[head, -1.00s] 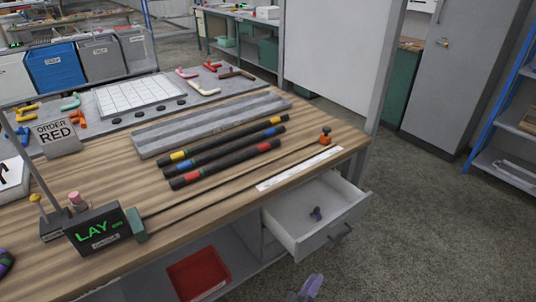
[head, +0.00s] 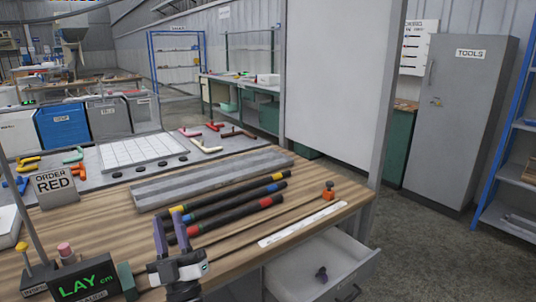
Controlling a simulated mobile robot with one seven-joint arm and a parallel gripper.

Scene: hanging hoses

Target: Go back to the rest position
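My gripper (head: 169,218) is in the lower middle of the head view, fingers pointing up in the picture. Its two purple fingers stand apart with nothing seen between them. It shows in front of the near left part of the workbench (head: 100,222); I cannot tell its height above it. Three black hoses lie side by side on the bench, with yellow (head: 278,177), blue (head: 270,188) and red (head: 264,202) bands. The fingers hide part of their left ends. A sign reading "ORDER RED" (head: 54,184) stands at left.
A "LAY cm" gauge box (head: 86,282) stands at the front left. A grey trough (head: 215,181) lies behind the hoses. A drawer (head: 330,262) stands open at the bench front, with a small purple item inside. Open floor (head: 425,245) lies to the right.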

